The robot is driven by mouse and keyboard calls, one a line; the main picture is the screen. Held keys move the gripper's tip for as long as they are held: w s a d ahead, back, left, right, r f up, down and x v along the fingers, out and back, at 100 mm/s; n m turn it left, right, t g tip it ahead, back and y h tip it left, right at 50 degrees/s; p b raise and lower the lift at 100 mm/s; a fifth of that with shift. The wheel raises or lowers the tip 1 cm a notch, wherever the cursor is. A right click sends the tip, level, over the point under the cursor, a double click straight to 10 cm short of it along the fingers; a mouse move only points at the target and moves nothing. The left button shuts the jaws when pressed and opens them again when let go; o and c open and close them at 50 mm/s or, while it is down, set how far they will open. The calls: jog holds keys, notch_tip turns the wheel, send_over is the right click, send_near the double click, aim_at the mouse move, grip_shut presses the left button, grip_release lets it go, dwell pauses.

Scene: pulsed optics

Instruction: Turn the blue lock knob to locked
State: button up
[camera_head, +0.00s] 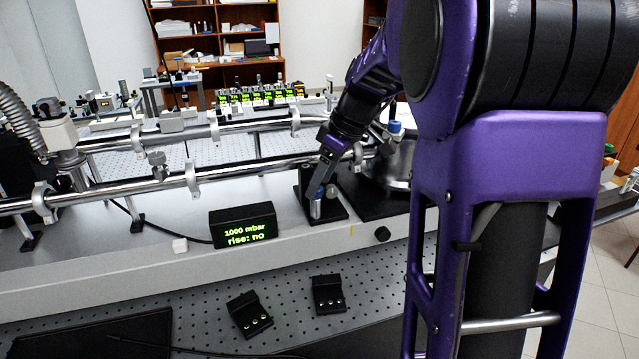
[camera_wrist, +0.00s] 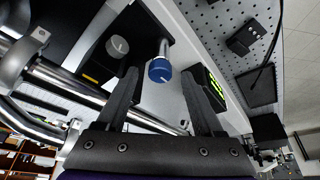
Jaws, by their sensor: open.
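The blue lock knob (camera_wrist: 160,70) shows in the wrist view, on the end of a bright metal stem. It lies between the two fingers of my gripper (camera_wrist: 160,76) as seen in that view, with gaps on both sides. My gripper is open and holds nothing. In the head view my gripper (camera_head: 322,178) points down at the small black mount on the front ledge, and the blue knob (camera_head: 319,191) is partly hidden at its tips. I cannot tell the knob's lock position or how deep it sits between the fingers.
A grey round knob (camera_wrist: 118,45) is close beside the blue one. A black display (camera_head: 243,224) reads "1000 mbar, rise: no". Steel pipes (camera_head: 190,180) run behind. Two small black boxes (camera_head: 328,294) (camera_head: 249,314) lie on the perforated table. A blue-capped part (camera_head: 395,127) stands behind.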

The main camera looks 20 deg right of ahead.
jog(key=shift+w+a+f, duration=0.15)
jog(key=shift+f, duration=0.25)
grip_shut()
